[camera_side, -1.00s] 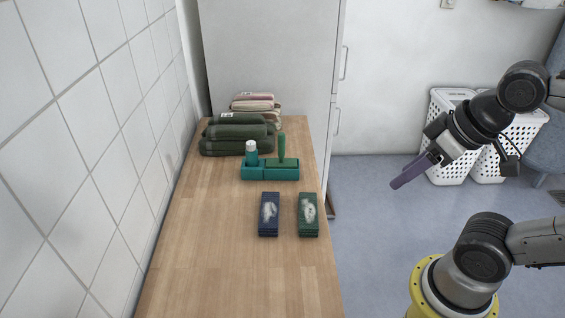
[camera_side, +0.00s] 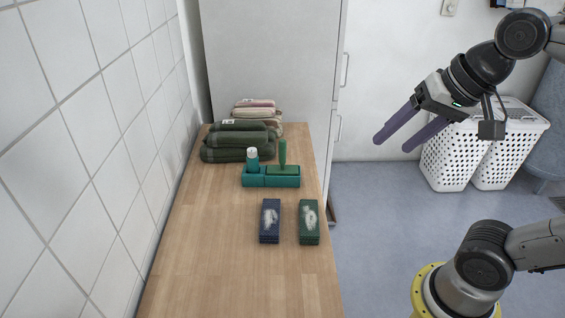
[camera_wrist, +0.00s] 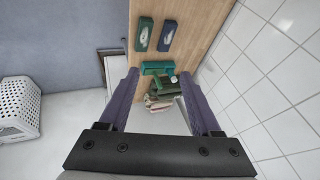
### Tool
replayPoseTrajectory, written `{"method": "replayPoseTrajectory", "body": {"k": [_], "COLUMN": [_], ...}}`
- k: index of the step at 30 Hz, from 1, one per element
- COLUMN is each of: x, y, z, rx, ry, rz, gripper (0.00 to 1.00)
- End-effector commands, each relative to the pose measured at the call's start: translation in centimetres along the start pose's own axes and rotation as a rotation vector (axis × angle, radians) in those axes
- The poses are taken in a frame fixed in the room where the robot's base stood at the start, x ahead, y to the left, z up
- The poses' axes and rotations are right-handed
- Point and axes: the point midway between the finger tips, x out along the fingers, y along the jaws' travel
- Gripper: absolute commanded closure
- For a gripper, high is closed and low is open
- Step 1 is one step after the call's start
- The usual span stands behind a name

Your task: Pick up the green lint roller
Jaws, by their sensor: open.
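The green lint roller (camera_side: 283,155) stands upright, its green handle rising from the right part of a teal caddy (camera_side: 271,182) on the wooden counter. A teal bottle with a white cap (camera_side: 252,158) stands in the caddy's left part. My gripper (camera_side: 392,143) has two purple fingers spread apart and empty. It is in the air right of the counter, higher than the caddy and well apart from it.
A blue tissue box (camera_side: 270,222) and a green tissue box (camera_side: 309,223) lie in front of the caddy. Folded dark green towels (camera_side: 236,142) are stacked behind it. A tiled wall borders the counter's left side. White laundry baskets (camera_side: 460,158) stand on the floor. The counter's front is clear.

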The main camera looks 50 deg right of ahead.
Motion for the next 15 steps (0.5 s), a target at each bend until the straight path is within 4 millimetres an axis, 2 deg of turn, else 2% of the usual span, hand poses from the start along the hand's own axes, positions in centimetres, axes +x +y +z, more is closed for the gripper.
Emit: {"method": "replayPoseTrajectory", "body": {"k": [3,8,11,15], "x": [-1.1,-0.9,0.2,2.8], "y": [-3.6,-7.7,-9.8,-12.1], "z": [-4.2,-9.8,-13.2,-17.8], "rx": [0.270,0.607,0.791,1.021], "ry": [-0.009,-0.025,-0.035,-0.045], "rz": [0.004,0.027,0.049,0.085], "gripper": [0.35,0.35,0.35,0.35]}}
